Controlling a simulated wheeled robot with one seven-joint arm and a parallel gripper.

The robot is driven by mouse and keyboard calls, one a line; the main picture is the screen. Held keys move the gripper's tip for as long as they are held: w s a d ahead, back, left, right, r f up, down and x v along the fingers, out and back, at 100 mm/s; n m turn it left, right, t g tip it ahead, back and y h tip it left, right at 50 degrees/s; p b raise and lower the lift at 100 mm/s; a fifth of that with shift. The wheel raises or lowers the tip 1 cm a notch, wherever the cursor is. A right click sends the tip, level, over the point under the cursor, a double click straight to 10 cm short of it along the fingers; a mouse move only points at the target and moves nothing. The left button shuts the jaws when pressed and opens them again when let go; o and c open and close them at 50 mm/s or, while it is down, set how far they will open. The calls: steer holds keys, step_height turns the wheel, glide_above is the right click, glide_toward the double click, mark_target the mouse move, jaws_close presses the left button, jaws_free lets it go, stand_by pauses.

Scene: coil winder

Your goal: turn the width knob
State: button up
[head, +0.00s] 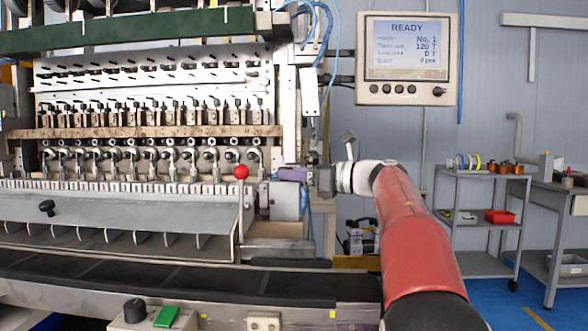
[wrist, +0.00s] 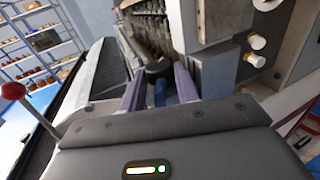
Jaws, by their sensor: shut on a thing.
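My gripper (head: 290,174) is at the right end of the coil winder, reached by my red arm. In the wrist view its two purple fingers (wrist: 158,78) stand on either side of a dark, rounded part (wrist: 158,66), which appears to be the width knob. The fingers are shut on it. A blue piece shows below it between the fingers. In the head view the knob is hidden behind the gripper and cannot be made out. Its turn angle cannot be read.
A red ball-topped lever (head: 241,172) stands close left of the gripper. The display (head: 407,59) above right reads READY. A front box carries a black knob (head: 135,310) and green button (head: 166,317). A grey cart (head: 480,175) stands at right.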

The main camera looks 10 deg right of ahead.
steer(key=shift+n+g+y, duration=0.4)
steer(key=shift+g, duration=0.1)
steer(key=o, duration=0.9)
steer(key=shift+o, duration=0.2)
